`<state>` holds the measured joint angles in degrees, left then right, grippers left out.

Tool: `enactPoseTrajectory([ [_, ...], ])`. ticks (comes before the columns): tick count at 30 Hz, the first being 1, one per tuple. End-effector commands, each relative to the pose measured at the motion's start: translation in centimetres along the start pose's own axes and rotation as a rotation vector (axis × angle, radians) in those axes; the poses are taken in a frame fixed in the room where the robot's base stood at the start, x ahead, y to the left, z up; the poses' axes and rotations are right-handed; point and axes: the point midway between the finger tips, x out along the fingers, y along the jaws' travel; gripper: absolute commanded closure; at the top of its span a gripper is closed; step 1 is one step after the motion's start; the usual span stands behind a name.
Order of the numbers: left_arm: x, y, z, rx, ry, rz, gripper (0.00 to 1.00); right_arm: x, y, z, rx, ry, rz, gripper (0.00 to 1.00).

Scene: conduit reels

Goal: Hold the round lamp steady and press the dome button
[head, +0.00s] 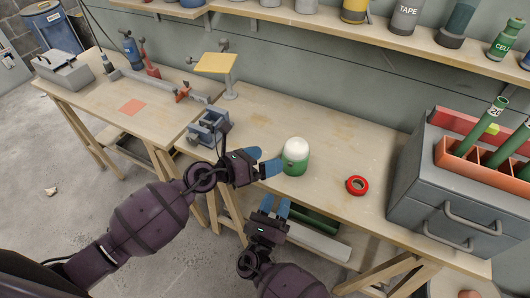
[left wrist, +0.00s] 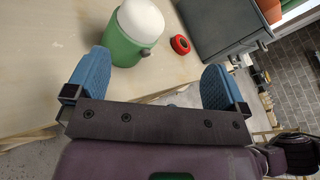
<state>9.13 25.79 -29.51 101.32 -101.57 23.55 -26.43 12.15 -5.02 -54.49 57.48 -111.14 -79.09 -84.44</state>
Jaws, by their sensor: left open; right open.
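The round lamp (head: 295,163) stands upright on the right-hand workbench, with a green body and a white dome (head: 296,145) on top. In the left wrist view the lamp (left wrist: 122,48) is ahead of the fingers, nearer the left one, and a small dark knob (left wrist: 145,52) shows on its side. I cannot tell whether the dome or the knob is the dome button. My left gripper (head: 265,161) is open and empty, just left of the lamp. My right gripper (head: 275,207) is open and empty, lower and in front of the bench edge.
A red tape roll (head: 357,186) lies right of the lamp. A grey toolbox (head: 410,190) with an orange tray stands at the right end. A blue-grey vise (head: 208,128) and a yellow-topped stand (head: 216,63) are to the left. Bare bench lies behind the lamp.

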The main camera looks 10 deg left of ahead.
Motion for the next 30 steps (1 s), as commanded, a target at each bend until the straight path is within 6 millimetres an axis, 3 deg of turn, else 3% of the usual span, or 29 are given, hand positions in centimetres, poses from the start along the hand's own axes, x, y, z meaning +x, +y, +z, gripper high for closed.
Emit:
enactPoseTrajectory([
  [3, 0.9, 0.7, 0.3, 0.2, 0.089, 0.008, 0.0, 0.0, 0.0, 0.0, 0.0, 0.0, 0.0, 0.57],
  [10, 1.7, 1.9, 0.5, 0.43, 0.196, 0.029, 0.0, 0.0, 0.0, 0.0, 0.0, 0.0, 0.0, 0.57],
  [17, 2.8, 2.3, 0.3, 0.474, 0.217, 0.033, 0.0, 0.0, 0.0, 0.0, 0.0, 0.0, 0.0, 0.57],
  [30, 9.2, 2.8, -0.9, 0.472, 0.216, 0.034, 0.0, 0.0, 0.0, 0.0, 0.0, 0.0, 0.0, 0.57],
])
